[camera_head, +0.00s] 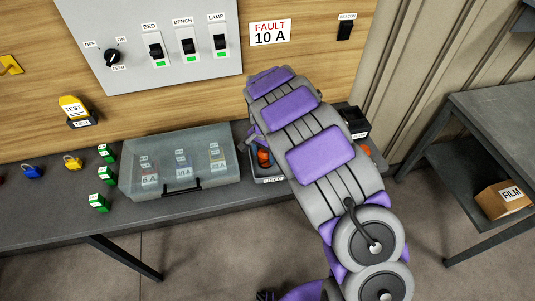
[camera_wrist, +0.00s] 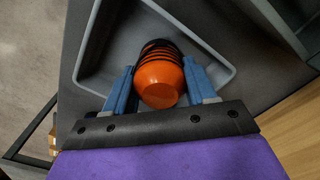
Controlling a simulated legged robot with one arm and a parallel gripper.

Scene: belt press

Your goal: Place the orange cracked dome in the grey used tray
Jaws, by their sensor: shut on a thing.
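The orange dome (camera_wrist: 160,82) with dark bands is between the blue fingers of my gripper (camera_wrist: 160,88) in the wrist view. My gripper is shut on it. In the wrist view the grey tray (camera_wrist: 222,76) lies around and beyond the dome, with its rim and sloping walls showing. The dome is over or inside the tray; I cannot tell whether it touches the floor of it. In the head view the dome (camera_head: 264,157) shows as a small orange patch beside my arm, at the tray (camera_head: 270,180), which my arm mostly hides. Any crack is not visible.
A clear lidded box (camera_head: 135,170) with labelled fuses stands left of the tray on the dark bench. Green blocks (camera_head: 103,175) and padlocks (camera_head: 72,162) lie further left. A black container (camera_head: 355,122) and another orange thing (camera_head: 364,150) are right of my arm.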

